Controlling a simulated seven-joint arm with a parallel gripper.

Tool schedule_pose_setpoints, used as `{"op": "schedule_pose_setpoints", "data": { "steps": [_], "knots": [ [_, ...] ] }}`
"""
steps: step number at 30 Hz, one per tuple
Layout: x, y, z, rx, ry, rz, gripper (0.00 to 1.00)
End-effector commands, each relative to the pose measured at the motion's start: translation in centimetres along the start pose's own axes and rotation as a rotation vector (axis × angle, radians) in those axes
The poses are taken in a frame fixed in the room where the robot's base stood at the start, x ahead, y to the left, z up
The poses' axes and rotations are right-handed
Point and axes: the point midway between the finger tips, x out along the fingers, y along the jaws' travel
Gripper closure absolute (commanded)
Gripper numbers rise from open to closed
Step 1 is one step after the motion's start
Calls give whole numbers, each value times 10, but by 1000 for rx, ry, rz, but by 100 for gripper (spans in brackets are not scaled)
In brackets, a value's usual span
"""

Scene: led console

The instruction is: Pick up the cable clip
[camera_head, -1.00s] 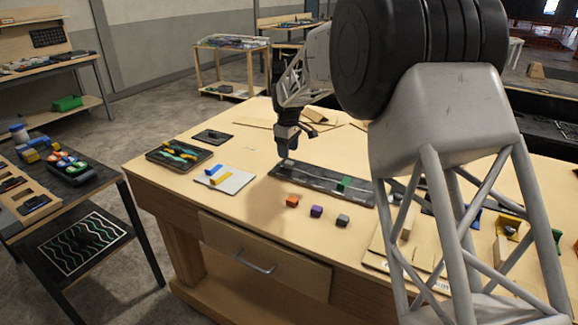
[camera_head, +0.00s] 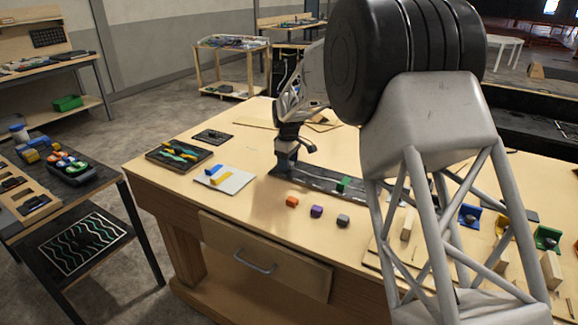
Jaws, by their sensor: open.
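My gripper (camera_head: 284,170) points down at the left end of a long dark strip (camera_head: 316,183) on the wooden table. Its fingers are small here, and I cannot tell whether they touch the strip. I cannot tell for sure which thing is the cable clip. A green block (camera_head: 343,184) sits on the strip, to the right of my gripper. An orange block (camera_head: 292,201), a purple block (camera_head: 316,211) and a grey block (camera_head: 342,221) stand in a row in front of the strip. My gripper hides the strip's left end.
A white plate (camera_head: 236,184) with blue and yellow bars and a dark tray (camera_head: 160,158) of wavy coloured pieces lie to the left. The front-left tabletop is clear.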

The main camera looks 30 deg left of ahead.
Motion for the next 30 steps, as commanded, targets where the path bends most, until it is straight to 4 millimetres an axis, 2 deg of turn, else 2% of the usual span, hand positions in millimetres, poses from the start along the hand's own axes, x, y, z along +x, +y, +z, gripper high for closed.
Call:
{"op": "schedule_pose_setpoints", "data": {
  "steps": [8, 19, 30],
  "knots": [
    [0, 0, 0, 0, 0, 0, 45],
    [0, 0, 0, 0, 0, 0, 100],
    [-3, 0, 0, 0, 1, 1, 100]
  ]
}}
